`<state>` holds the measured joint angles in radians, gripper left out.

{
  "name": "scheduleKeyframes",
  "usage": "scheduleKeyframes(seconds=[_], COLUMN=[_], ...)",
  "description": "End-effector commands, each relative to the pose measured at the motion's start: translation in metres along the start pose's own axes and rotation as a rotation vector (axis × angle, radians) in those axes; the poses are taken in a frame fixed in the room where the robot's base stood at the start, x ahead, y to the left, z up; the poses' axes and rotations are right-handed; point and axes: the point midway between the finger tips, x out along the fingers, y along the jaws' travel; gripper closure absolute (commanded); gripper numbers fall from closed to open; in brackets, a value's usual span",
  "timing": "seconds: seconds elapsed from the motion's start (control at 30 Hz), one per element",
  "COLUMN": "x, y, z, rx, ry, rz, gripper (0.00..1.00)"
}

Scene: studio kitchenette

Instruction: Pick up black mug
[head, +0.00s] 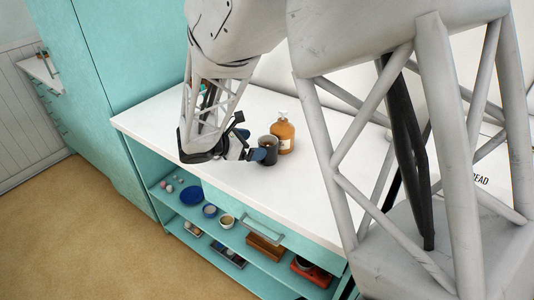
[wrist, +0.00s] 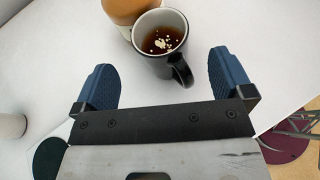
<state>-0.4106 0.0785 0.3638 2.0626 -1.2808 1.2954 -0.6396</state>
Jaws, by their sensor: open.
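The black mug (head: 269,150) stands upright on the white counter in the head view, right at the tip of my gripper (head: 250,152). In the wrist view the black mug (wrist: 166,62) has a pale inside with dark brown liquid and light specks, and its handle points toward my gripper and slightly right. My gripper (wrist: 167,80) is open, with one blue finger pad to the left of the mug and one to the right. The mug is a little beyond the fingertips, with visible gaps on both sides. Nothing is held.
An amber bottle (head: 283,133) with a white top stands just behind the mug, close to it; it shows in the wrist view (wrist: 124,10) too. The white counter (head: 200,180) is clear to the left and front. Open shelves below hold a blue plate (head: 193,196), bowls and boxes.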

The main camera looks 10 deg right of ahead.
Motion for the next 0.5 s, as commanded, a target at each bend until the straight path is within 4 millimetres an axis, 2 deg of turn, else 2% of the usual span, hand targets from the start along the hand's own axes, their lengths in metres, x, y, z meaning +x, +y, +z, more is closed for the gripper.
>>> scheduleKeyframes(seconds=[0.27,0.5], x=[0.000,0.013], y=[0.000,-0.001], z=[0.000,-0.001], rx=[0.000,0.000], ry=[0.000,0.001], rz=[0.000,-0.001], gripper=[0.02,0.02])
